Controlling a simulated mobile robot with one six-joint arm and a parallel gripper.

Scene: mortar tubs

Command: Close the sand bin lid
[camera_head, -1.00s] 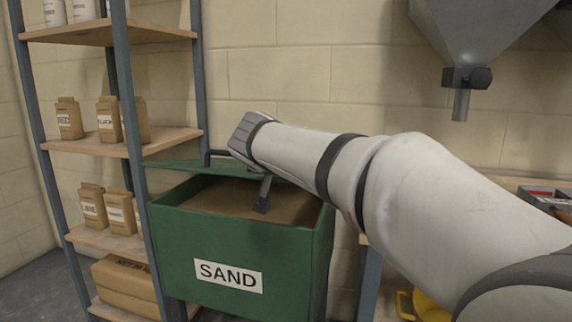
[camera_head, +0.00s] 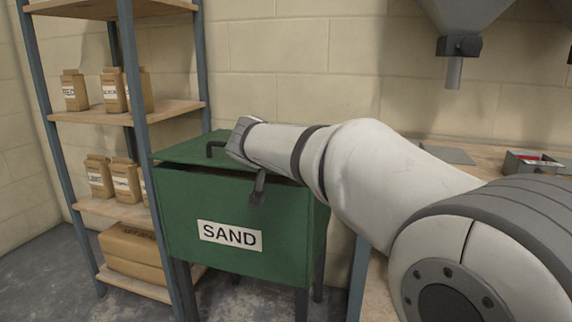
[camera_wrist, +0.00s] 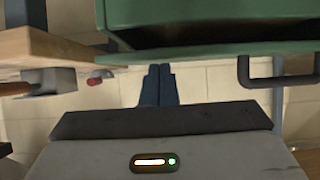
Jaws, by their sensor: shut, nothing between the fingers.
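The green sand bin (camera_head: 195,215) with a SAND label stands left of centre in the head view. Its green lid (camera_head: 175,152) is lowered over it but leaves a dark gap along the front rim. In the wrist view, my shut fingers (camera_wrist: 158,88) show below the green lid edge (camera_wrist: 190,54), with the handle (camera_wrist: 279,80) to the right. My arm hides the lid's right part; contact with the lid is unclear.
A shelf rack (camera_head: 135,118) with paper bags stands close on the bin's left. A wooden bench (camera_head: 490,158) with a tray (camera_head: 535,163) is at the right, below a grey hopper (camera_head: 470,15). The block wall is behind.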

